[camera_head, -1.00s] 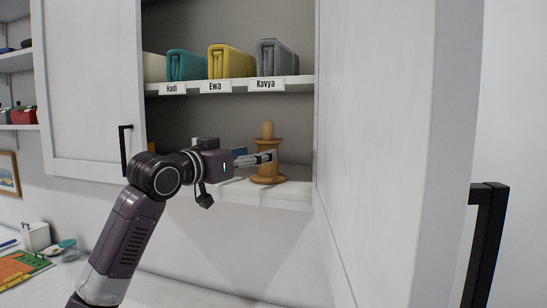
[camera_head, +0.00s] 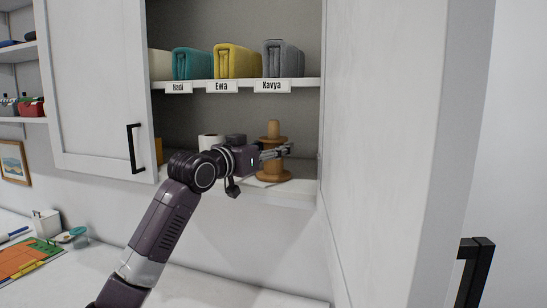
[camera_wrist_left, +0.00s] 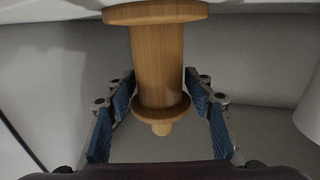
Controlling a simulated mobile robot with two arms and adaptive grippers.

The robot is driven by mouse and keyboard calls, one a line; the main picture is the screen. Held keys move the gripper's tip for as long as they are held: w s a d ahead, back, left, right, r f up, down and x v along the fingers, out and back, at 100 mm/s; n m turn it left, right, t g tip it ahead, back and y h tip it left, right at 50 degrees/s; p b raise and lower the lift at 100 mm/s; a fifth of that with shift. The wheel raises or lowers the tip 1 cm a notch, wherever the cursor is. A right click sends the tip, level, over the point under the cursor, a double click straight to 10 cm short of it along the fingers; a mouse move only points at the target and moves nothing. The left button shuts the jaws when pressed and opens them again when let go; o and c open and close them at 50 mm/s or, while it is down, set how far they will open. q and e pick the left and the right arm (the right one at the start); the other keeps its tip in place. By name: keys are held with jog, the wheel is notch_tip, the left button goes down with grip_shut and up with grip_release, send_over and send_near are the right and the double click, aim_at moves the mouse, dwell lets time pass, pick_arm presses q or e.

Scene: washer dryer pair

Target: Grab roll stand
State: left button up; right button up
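The wooden roll stand (camera_head: 273,129) stands upright on the cabinet's lower shelf, with a round base, a post, a disc and a knob on top. My left gripper (camera_head: 283,152) is at the stand, its fingers crossing the middle of it in the head view. In the left wrist view the stand (camera_wrist_left: 157,65) appears upside down, its post and smaller disc between the two blue-padded fingers of the gripper (camera_wrist_left: 160,92). The fingers are spread, with a visible gap on each side of the post. My right gripper is not in view.
The lower shelf (camera_head: 305,180) also holds a white roll (camera_head: 210,142) and a dark item behind my arm. The open cabinet door (camera_head: 385,150) stands close on the right. Folded towels (camera_head: 237,62) sit on the shelf above.

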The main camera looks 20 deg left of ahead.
pick_arm(q)
jog(key=c, duration=0.5)
grip_shut()
jog(key=shift+r, duration=0.1)
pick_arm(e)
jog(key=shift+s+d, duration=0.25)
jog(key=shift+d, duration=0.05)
pick_arm(q)
jog(key=shift+r, duration=0.1)
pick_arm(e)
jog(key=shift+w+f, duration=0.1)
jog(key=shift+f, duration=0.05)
